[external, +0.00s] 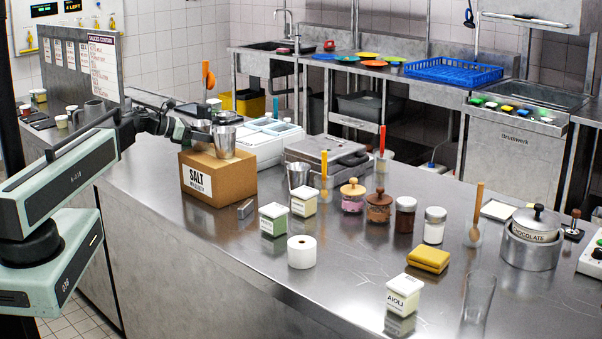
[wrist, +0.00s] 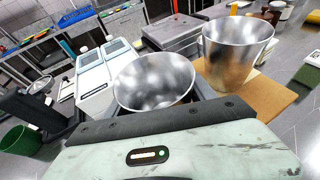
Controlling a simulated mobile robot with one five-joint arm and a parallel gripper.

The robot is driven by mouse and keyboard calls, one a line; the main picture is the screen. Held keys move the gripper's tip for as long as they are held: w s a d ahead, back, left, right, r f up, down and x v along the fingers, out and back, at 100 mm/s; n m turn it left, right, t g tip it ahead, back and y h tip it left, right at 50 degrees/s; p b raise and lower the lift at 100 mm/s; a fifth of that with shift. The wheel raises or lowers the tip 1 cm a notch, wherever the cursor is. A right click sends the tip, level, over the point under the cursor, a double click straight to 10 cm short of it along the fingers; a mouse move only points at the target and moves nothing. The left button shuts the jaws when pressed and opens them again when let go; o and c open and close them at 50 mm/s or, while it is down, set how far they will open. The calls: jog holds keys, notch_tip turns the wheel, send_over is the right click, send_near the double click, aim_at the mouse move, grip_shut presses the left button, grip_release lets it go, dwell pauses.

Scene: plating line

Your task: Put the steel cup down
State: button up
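A steel cup (wrist: 152,78) sits between the fingers of my gripper (external: 193,134), with its open rim facing the wrist camera. Its lower part is hidden behind my gripper's body in the wrist view. In the external view this cup (external: 201,126) is small and partly covered, just left of and above the cardboard box. A second steel cup (external: 224,143) stands upright on top of the salt box (external: 220,182); it also shows large at the right in the wrist view (wrist: 236,52). A third steel cup (external: 298,175) stands on the counter right of the box.
A white lidded unit (external: 262,143) and a grey press (external: 327,155) stand behind the box. White-lidded tubs (external: 274,219), a paper roll (external: 301,252) and several jars (external: 379,206) occupy the counter's middle. The counter's front left strip (external: 180,225) is mostly clear.

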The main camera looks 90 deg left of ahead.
jog(key=o, duration=0.4)
jog(key=shift+c, duration=0.2)
jog(key=shift+r, duration=0.2)
jog(key=p+v, duration=0.4)
jog(key=v, duration=0.8)
